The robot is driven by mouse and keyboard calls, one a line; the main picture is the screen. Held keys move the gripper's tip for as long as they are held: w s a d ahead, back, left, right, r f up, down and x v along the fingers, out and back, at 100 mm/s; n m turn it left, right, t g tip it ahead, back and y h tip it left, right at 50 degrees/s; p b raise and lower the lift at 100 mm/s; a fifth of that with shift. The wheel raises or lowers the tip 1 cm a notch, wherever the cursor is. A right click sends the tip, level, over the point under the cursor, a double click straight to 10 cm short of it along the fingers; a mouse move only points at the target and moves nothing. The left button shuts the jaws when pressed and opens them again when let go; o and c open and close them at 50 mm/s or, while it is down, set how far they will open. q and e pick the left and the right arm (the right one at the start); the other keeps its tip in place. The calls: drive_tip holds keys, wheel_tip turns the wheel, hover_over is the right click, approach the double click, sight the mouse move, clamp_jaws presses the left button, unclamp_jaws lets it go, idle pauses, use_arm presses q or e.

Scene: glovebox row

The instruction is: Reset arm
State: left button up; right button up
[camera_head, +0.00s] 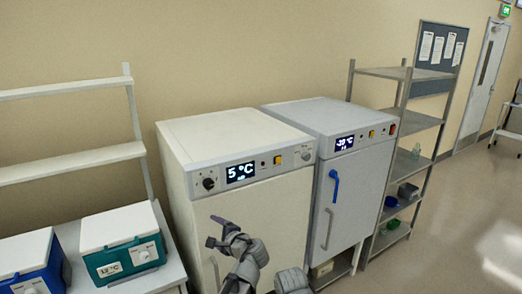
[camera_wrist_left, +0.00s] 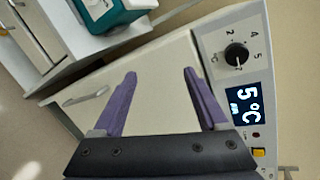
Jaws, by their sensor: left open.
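My left gripper (camera_head: 214,231) is in front of the door of the left white cabinet (camera_head: 250,215), which has a 5 °C display. In the left wrist view its two purple fingers (camera_wrist_left: 159,73) stand apart with nothing between them. The cabinet's door, its handle (camera_wrist_left: 85,97) and its black dial (camera_wrist_left: 236,55) show beyond the fingers. Whether the gripper touches the door cannot be told, but a gap seems to show. My right gripper is not in view; a grey arm part of mine shows at the bottom of the head view.
Teal (camera_head: 124,255) and blue (camera_head: 28,280) cool boxes sit on a bench at left. Open floor (camera_head: 470,210) lies at right.

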use_arm(q)
drive_tip(key=s+d+f+n+g+h+b, duration=0.2)
drive_tip(key=s+d+f+n+g+h, duration=0.2)
drive_tip(key=s+f, duration=0.6)
drive_tip(key=s+d+f+n+g+h+b, duration=0.2)
drive_tip(key=s+d+f+n+g+h, duration=0.2)
drive_tip(key=s+d+f, duration=0.5)
drive_tip(key=s+n+g, duration=0.2)
drive_tip(key=s+g, duration=0.1)
drive_tip(key=s, duration=0.2)
drive_tip(key=shift+f, duration=0.35)
